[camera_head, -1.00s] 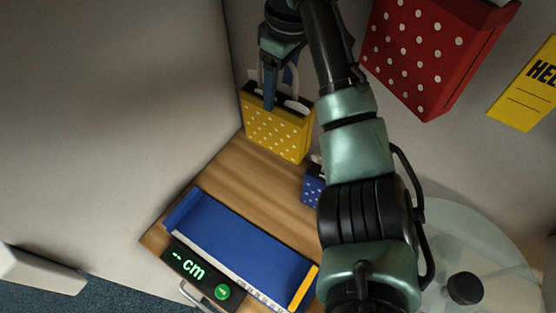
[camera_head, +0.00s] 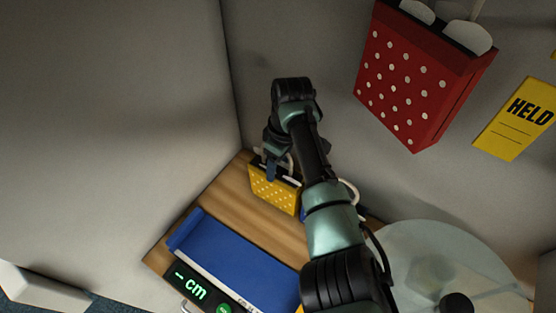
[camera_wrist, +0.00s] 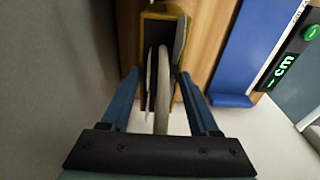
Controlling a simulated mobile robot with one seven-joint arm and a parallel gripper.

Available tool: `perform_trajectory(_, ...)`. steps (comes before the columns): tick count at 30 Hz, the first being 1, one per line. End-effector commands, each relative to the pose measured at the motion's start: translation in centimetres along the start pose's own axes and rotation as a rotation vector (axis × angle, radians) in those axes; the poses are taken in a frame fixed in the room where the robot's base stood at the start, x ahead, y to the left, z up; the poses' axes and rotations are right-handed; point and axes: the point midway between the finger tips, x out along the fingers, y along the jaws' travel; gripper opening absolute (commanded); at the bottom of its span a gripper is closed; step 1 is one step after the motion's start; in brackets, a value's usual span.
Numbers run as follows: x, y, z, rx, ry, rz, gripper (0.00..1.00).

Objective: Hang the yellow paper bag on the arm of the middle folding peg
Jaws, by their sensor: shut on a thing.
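The yellow paper bag (camera_head: 273,192) with white dots is upright over the back of the wooden top in the head view. In the wrist view its yellow edge (camera_wrist: 163,13) and pale handles lie between my blue fingers. My gripper (camera_head: 274,170) is above the bag, shut on its handle; it also shows in the wrist view (camera_wrist: 158,78). The bag's underside is hidden, so I cannot tell whether it touches the wood. The middle folding peg is not visible in either view.
A red dotted bag (camera_head: 412,85) hangs on the wall, with a yellow HELD sign (camera_head: 516,118) beside it. A blue tray (camera_head: 236,262) with a cm display lies on the wooden top (camera_head: 226,194). A round glass surface (camera_head: 425,250) is at right. My arm mostly hides a small blue bag.

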Motion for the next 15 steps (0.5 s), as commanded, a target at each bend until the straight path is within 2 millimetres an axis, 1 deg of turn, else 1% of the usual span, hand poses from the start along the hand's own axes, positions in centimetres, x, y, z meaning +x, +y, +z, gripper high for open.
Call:
perform_trajectory(5,-0.02,0.03,-0.05,-0.001,0.001,0.001,0.00)
perform_trajectory(10,0.49,0.01,0.00,-0.001,0.001,0.000,0.00)
perform_trajectory(11,0.39,0.00,0.01,-0.001,0.001,0.000,0.67)
perform_trajectory(12,0.36,0.00,0.01,-0.001,0.001,0.000,0.74)
perform_trajectory(15,0.36,-0.01,0.01,-0.001,0.000,0.000,0.92)
